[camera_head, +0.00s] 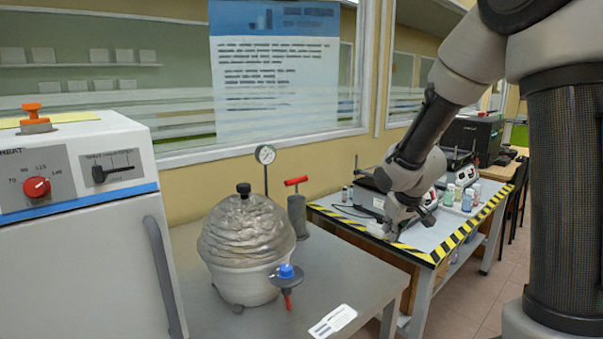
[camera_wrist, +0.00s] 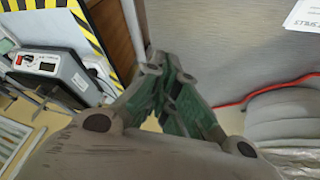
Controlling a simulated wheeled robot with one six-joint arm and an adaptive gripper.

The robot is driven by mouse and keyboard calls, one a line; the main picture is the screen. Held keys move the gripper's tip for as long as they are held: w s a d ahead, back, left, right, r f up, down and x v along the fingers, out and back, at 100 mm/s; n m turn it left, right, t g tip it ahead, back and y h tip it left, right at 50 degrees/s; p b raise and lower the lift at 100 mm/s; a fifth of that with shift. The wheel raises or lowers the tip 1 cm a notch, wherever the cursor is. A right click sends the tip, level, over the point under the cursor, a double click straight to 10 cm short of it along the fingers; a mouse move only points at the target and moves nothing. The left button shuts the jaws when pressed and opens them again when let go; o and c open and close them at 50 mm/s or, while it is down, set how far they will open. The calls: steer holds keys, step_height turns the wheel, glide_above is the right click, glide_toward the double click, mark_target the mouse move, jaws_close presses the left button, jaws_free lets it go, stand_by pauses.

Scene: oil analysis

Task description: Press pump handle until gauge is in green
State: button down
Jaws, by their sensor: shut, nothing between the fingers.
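The pump (camera_head: 297,214) is a grey upright cylinder with a red T-shaped handle (camera_head: 296,181) raised above its top. It stands on the grey table, behind and right of the foil-wrapped vessel (camera_head: 246,230). The round white gauge (camera_head: 265,154) sits on a thin stem behind the vessel; its needle and any green zone are too small to read. My gripper (camera_head: 388,232) is shut and empty, pointing down to the right of the pump, apart from the handle. In the wrist view my gripper's fingers (camera_wrist: 167,65) meet at their tips. The pump handle is not clearly visible there.
A blue-capped valve with a red lever (camera_head: 287,280) is at the vessel's front. A white label (camera_head: 333,321) lies on the table (camera_head: 200,285). A white oven (camera_head: 80,220) stands left. A striped-edge bench (camera_head: 420,238) with bottles and instruments is right. A red hose-like line (camera_wrist: 265,92) crosses the wrist view.

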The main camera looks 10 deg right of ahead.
steer(key=w+a+n+t+y, duration=0.1)
steer(key=w+a+t+y, duration=0.1)
steer(key=w+a, duration=0.35)
steer(key=w+a+n+t+y, duration=0.1)
steer(key=w+a+t, duration=0.1)
steer(key=w, duration=0.6)
steer(key=w+a+r+n+t+y, duration=0.1)
steer(key=w+a+r+t+y, duration=0.1)
steer(key=r, duration=0.4)
steer(key=w+a+r+t+y, duration=0.1)
steer(key=a+r+t+y, duration=0.2)
steer(key=a+r, duration=0.3)
steer(key=shift+w+r+n+y, duration=0.4)
steer(key=shift+r+y, duration=0.4)
steer(key=shift+y, duration=0.1)
steer(key=shift+w+a, duration=0.1)
steer(key=shift+a, duration=0.1)
glide_above(296, 181)
steer(key=s+d, duration=0.2)
steer(key=d, duration=0.1)
steer(key=shift+w+a+f, duration=0.2)
steer(key=shift+f, duration=0.55)
steer(key=shift+w+a+f, duration=0.15)
steer(key=shift+w+f, duration=0.05)
steer(key=shift+f, duration=0.55)
steer(key=shift+w+a+f, duration=0.2)
steer(key=shift+f, duration=0.55)
